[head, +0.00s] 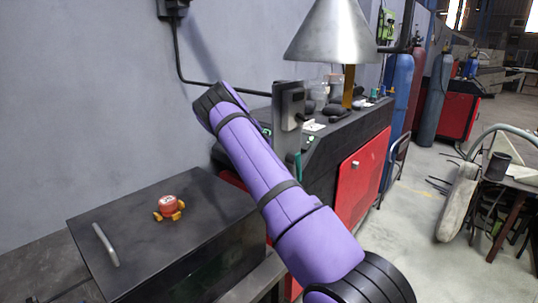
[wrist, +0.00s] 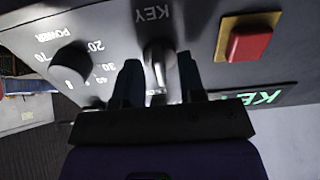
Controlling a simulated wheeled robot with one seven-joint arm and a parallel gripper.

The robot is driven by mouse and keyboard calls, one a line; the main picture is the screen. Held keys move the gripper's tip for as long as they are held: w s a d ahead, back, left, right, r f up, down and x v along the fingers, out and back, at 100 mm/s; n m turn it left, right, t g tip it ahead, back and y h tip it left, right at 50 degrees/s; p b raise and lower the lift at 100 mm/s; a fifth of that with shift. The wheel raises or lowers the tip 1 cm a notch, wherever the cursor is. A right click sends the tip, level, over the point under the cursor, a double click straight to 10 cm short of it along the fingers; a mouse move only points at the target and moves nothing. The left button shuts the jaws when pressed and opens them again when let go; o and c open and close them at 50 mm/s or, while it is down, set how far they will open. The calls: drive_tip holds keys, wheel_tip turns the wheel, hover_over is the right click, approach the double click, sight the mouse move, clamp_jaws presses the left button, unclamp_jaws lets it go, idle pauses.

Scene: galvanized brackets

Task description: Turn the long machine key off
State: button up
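The long machine key (wrist: 158,62) is a pale metal piece on a dark control panel (wrist: 112,22), below the printed word KEY, which appears upside down in the wrist view. My gripper (wrist: 160,82) has its two dark fingers apart, one on each side of the key. Narrow gaps seem to show beside the key, so I see no clear grip on it. The key's lower end is partly hidden by the gripper body. In the head view my purple arm reaches toward the workbench, and neither the key nor the fingers can be made out.
A black POWER knob (wrist: 70,62) with a number scale is left of the key. A red button (wrist: 249,41) on a yellow plate is to the right, above a green-lettered label (wrist: 262,97). In the head view, a red-and-orange object (head: 169,207) sits on a black box (head: 140,240).

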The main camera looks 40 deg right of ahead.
drive_tip(key=v, duration=1)
drive_tip(key=shift+a+r, duration=0.25)
idle(0.4)
